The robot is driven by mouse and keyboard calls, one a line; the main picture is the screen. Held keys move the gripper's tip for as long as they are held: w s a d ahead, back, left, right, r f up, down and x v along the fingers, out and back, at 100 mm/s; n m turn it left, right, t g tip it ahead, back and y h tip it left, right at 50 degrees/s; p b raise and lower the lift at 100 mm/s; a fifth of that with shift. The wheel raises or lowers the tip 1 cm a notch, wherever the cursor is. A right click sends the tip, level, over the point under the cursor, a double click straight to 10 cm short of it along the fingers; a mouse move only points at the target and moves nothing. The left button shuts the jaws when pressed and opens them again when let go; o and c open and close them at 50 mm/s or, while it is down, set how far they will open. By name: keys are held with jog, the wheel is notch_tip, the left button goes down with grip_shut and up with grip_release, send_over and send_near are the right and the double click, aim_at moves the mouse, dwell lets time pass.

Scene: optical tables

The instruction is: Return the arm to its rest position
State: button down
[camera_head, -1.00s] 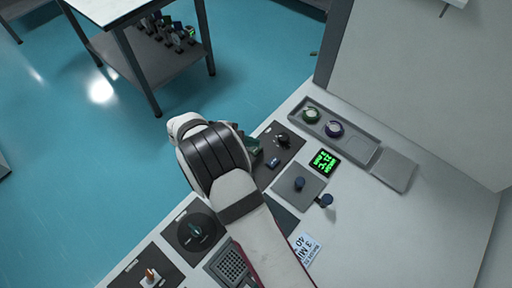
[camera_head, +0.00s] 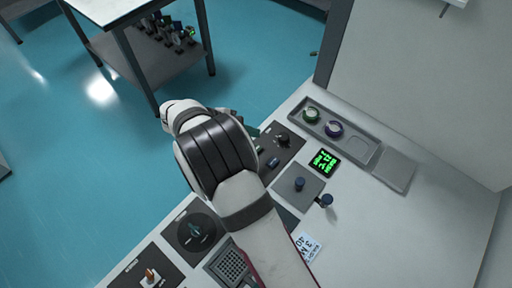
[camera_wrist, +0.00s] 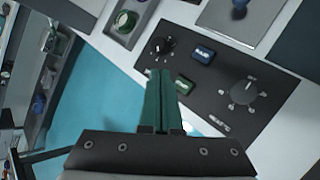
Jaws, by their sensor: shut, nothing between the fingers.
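My gripper (camera_wrist: 160,100) shows in the wrist view as two green fingers lying side by side, shut and empty. It hangs over the edge of a dark control panel (camera_wrist: 215,75) with a black knob, a blue button, a green button and a larger dial. In the head view my arm's white and black wrist hides most of the gripper. Only a bit of green shows beside the panel (camera_head: 290,140). I cannot tell the exact height of the fingers above the panel.
A grey tray (camera_head: 367,158) holds a green-ringed and a purple-ringed item. A round dial (camera_head: 194,231) lies left of my arm. A white-topped table (camera_head: 105,10) stands beyond open blue floor.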

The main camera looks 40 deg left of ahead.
dwell(0.3)
jog(key=w+d+r+m+g, duration=0.15)
jog(key=d+r+m, duration=0.25)
jog(key=d, duration=0.4)
jog(key=d+r+m+g+h, duration=0.1)
jog(key=d+r+m+g, duration=0.25)
jog(key=d, duration=0.45)
jog(key=w+d+r+m+g, duration=0.1)
jog(key=d+r+m, duration=0.3)
jog(key=d, duration=0.3)
jog(key=s+d+r+m+g+y, duration=0.3)
jog(key=s+d+r+m, duration=0.1)
jog(key=s+d+m, duration=0.7)
jog(key=s+d+f+m+y, duration=0.1)
jog(key=s+d+m+y, duration=0.1)
jog(key=s+m, duration=0.3)
jog(key=s+y, duration=0.1)
jog(key=s, duration=0.1)
jog(key=shift+s+y, duration=0.3)
jog(key=shift+s, duration=0.05)
